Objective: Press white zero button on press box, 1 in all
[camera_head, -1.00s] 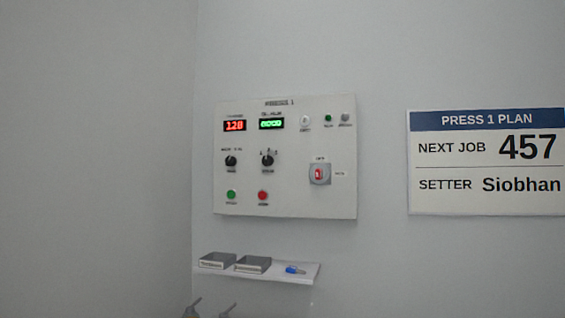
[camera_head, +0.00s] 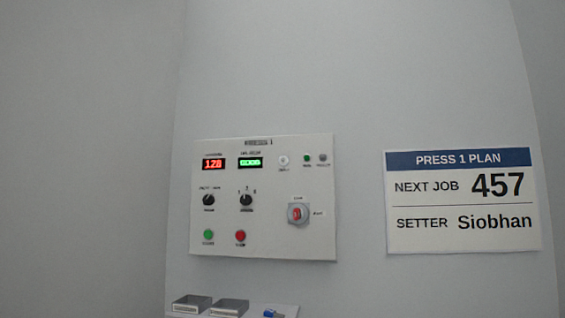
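The press box (camera_head: 265,230) is a pale panel on the wall, left of the middle of the head view. Its white round button (camera_head: 283,160) sits in the top row, right of the green display (camera_head: 251,162). A red display (camera_head: 213,163) reading 128 or 120 is at the top left. My gripper is not in view.
Below the button are two black knobs (camera_head: 246,200), a green button (camera_head: 208,235), a red button (camera_head: 240,236) and a red switch (camera_head: 298,213). A shelf with two small trays (camera_head: 229,307) and a blue item (camera_head: 272,313) is underneath. A plan sign (camera_head: 462,201) hangs on the right.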

